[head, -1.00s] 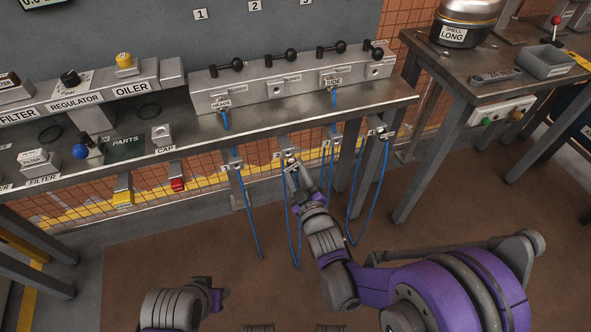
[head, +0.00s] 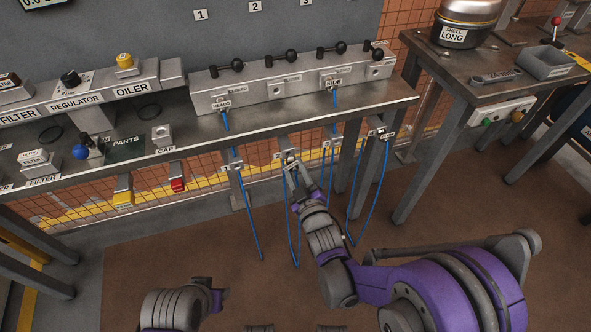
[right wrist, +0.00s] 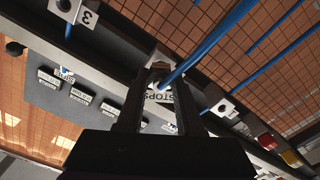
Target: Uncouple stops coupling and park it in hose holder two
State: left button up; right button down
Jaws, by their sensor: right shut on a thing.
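My right gripper (head: 289,163) is at hose holder two (head: 284,145) on the bench's front edge. It also shows in the right wrist view (right wrist: 158,98), shut on the stops coupling, whose white STOPS tag (right wrist: 160,96) lies between the fingers. A blue hose (right wrist: 206,45) runs up and right from it. The holder's bracket (right wrist: 160,58) is just beyond the fingertips; whether the coupling is seated in it I cannot tell. My left gripper (head: 219,297) is low in the head view, away from the bench; its jaws do not show clearly.
Neighbouring holders one (head: 232,163) and three (head: 329,146) have blue hoses close by. The manifold (head: 290,85) above has hoses at the HEAD and SIDE ports; two other ports look bare. Yellow and red hanging pieces (head: 177,185) are to the left.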

jog(key=shift+x, duration=1)
jog(key=shift+c, duration=2.3)
grip_release()
jog(key=p+v, duration=0.1)
jog(key=v, duration=0.9)
jog(key=shift+s, duration=0.4)
jog(key=shift+d, duration=0.2)
